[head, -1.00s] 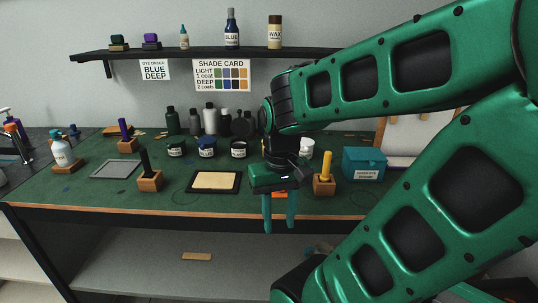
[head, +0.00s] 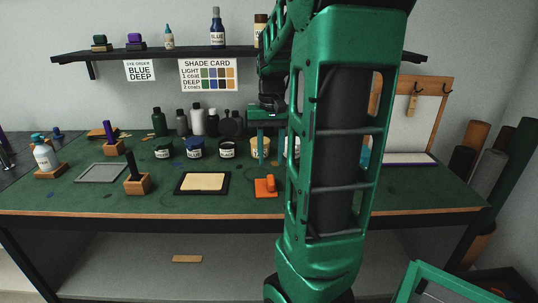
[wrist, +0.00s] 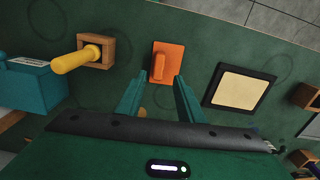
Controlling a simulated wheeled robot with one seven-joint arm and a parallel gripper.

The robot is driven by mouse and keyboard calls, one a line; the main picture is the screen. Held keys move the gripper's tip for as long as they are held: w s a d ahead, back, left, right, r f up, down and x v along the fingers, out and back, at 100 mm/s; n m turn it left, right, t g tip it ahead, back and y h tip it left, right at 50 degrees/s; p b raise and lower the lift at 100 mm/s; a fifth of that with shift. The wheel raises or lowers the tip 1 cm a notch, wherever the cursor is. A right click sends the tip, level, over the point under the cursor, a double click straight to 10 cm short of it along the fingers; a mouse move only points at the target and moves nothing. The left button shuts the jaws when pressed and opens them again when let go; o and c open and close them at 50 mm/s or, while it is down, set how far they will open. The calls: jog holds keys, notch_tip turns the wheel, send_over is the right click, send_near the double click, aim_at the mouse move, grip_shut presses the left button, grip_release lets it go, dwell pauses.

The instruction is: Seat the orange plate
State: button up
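The orange plate (head: 265,191) lies flat on the green bench top, with a raised orange grip on it. It also shows in the wrist view (wrist: 174,68), just beyond my fingertips. My gripper (head: 270,158) is open and empty, its fingers pointing down, and appears behind the plate in the head view. In the wrist view my gripper's two fingers (wrist: 157,82) stand apart with the plate ahead of the gap, not between them. A black-framed cream pad (head: 202,183) lies left of the plate in the head view.
A yellow-handled tool (wrist: 78,58) in a wooden block and a teal box (wrist: 28,75) stand left of the plate in the wrist view. Jars (head: 195,148) line the back of the bench.

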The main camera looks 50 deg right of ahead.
aim_at(271, 178)
jog(key=shift+f, duration=3.55)
jog(key=shift+d, duration=0.1)
grip_shut()
